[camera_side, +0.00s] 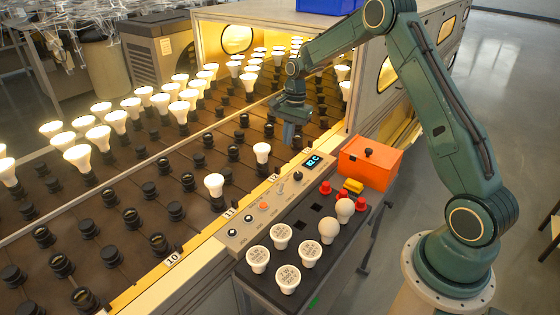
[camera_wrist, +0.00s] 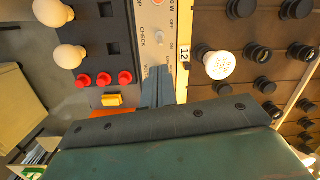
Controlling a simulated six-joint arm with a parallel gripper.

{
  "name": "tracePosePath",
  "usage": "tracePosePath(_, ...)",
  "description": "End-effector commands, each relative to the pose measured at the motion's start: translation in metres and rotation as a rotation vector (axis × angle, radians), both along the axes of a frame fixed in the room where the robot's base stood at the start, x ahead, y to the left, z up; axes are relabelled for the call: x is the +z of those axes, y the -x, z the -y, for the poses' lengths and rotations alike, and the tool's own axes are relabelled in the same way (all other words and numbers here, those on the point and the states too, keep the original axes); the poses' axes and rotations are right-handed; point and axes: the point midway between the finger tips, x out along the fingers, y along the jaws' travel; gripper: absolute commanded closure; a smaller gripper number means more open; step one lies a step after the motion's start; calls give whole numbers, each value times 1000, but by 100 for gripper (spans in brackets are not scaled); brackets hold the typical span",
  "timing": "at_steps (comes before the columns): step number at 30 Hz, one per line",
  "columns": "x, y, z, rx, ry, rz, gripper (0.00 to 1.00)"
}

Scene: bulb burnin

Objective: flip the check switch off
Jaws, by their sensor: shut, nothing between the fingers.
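The check switch (camera_side: 281,189) is a small light toggle on the grey control panel (camera_side: 242,236), between the orange lamp and a black knob. In the wrist view it shows as a pale tip (camera_wrist: 158,30) beside the CHECK, OFF and ON lettering; which way its lever leans is too small to tell. My gripper (camera_side: 289,138) is shut and empty, above the conveyor edge behind the panel in the side view. In the wrist view the closed fingertips (camera_wrist: 157,72) overlap the panel just below the switch and hide part of the panel there.
A display (camera_side: 313,161) reads about 82 C. An orange box (camera_side: 369,165), red caps (camera_side: 326,188), a yellow block (camera_side: 352,186) and several bulbs (camera_side: 287,279) stand on the dark bench beside the panel. A lit bulb (camera_side: 262,150) stands in the rack near my gripper.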

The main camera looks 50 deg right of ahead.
Motion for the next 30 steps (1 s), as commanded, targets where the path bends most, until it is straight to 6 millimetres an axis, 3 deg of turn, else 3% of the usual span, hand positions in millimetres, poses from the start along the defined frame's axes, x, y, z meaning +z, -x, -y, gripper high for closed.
tracePosePath(6,-43,-7,17,-104,-31,-46,100)
tracePosePath(12,-67,-9,26,-165,-45,-70,100)
tracePosePath(30,-75,-9,28,-184,-50,-77,100)
